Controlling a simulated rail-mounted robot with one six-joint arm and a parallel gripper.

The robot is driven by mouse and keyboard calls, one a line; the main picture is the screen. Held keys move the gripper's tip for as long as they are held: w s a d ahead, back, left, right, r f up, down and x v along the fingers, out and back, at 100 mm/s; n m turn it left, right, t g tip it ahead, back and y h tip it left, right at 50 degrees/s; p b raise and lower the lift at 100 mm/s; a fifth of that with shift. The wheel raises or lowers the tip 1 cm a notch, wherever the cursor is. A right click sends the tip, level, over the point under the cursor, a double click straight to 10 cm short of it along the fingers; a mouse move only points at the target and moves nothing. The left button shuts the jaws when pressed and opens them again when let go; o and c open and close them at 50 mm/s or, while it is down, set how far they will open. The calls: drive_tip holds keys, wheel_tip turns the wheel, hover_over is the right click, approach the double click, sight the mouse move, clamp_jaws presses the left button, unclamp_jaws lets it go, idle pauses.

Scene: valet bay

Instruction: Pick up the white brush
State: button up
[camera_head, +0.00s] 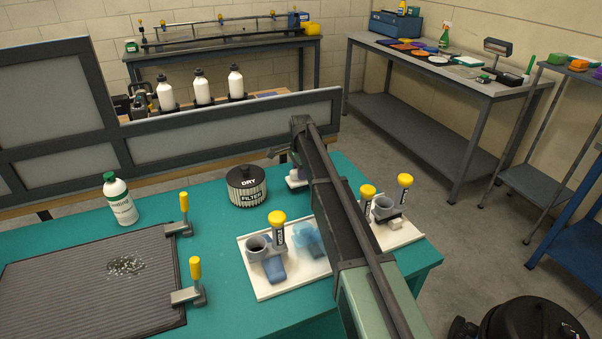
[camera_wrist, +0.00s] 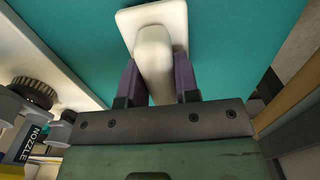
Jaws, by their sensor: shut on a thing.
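The white brush (camera_wrist: 158,18) shows in the wrist view over the teal table top, with a wide rounded head at the top and a thick handle running down between my fingers. My gripper (camera_wrist: 157,85) has a dark finger on each side of the handle and is shut on it. In the head view a small part of the white brush (camera_head: 293,181) shows at the back of the teal table, left of my arm. My arm hides most of the gripper there. I cannot tell whether the brush touches the table.
A black ribbed filter can (camera_head: 246,188) stands left of the brush. A white board (camera_head: 296,285) with a grey holder and a yellow-capped nozzle (camera_head: 278,229) lies nearer. A green-capped bottle (camera_head: 121,203) and a ribbed mat (camera_head: 85,285) with yellow-handled clamps are further left.

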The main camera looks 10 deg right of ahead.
wheel_tip(320, 180, up, 19)
drive_tip(key=p, duration=1.8)
